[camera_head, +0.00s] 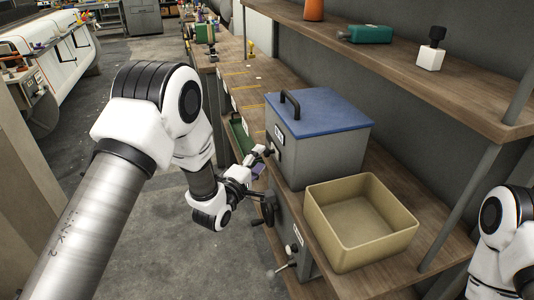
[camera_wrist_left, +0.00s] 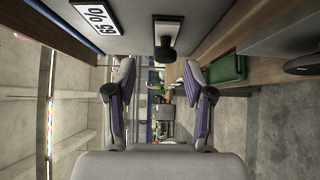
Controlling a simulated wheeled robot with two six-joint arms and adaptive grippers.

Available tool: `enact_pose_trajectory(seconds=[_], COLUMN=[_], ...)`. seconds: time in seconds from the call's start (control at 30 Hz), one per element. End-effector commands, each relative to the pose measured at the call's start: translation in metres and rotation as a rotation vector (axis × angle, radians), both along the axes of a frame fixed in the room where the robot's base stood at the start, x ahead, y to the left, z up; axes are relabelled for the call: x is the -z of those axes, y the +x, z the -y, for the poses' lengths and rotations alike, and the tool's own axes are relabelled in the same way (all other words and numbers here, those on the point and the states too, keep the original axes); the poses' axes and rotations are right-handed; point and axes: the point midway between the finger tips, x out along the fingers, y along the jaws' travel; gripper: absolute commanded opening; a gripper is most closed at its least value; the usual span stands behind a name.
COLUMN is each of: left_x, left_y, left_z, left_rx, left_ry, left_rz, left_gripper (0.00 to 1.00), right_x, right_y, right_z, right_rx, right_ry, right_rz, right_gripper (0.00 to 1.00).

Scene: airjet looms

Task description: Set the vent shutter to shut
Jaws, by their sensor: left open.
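The grey box with a blue lid (camera_head: 318,112) stands on the bench, its lid closed. In the left wrist view, its grey side carries a "65 %" label (camera_wrist_left: 91,15) and a black knob (camera_wrist_left: 168,53) on a pale plate (camera_wrist_left: 168,29). I cannot tell for sure that this knob works the vent shutter. My left gripper (camera_head: 262,162) is beside the box's front. In the left wrist view its fingers (camera_wrist_left: 160,88) are apart with nothing between them, and the knob lies just above the gap. My right gripper is out of view; only part of that arm shows.
An empty tan bin (camera_head: 390,243) stands beside the box. A black handwheel (camera_head: 268,207) and a lever (camera_head: 284,268) stick out below the bench front. A green tray (camera_wrist_left: 229,68) lies near the left gripper. A wooden shelf (camera_head: 390,60) overhangs the bench. The aisle floor (camera_head: 95,165) is clear.

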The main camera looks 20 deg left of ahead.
Motion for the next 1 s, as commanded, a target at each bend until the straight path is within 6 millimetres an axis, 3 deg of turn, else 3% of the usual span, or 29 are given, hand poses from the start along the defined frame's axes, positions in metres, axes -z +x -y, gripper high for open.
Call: enact_pose_trajectory(seconds=[0.2, 0.5, 0.63, 0.67, 0.87, 1.0], left_x=[0.0, 0.001, 0.001, 0.001, 0.002, 0.004], left_y=[0.036, 0.042, 0.042, 0.042, 0.042, 0.056], left_z=[0.007, 0.008, 0.008, 0.008, 0.008, -0.001], left_rx=[0.001, 0.0, 0.0, 0.0, 0.0, -0.002], left_ry=[0.001, 0.001, 0.001, 0.001, 0.001, -0.002], left_rz=[-0.001, -0.003, -0.003, -0.004, -0.004, 0.0], left_gripper=[0.53, 0.53, 0.07, 0.0, 0.0, 0.0], right_x=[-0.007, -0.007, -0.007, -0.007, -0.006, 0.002], right_y=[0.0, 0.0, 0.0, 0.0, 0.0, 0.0], right_z=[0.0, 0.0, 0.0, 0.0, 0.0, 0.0], right_rx=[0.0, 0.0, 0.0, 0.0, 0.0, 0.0], right_ry=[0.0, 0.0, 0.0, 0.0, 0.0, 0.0], right_rz=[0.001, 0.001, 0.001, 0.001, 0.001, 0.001], right_gripper=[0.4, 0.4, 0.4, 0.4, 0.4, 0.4])
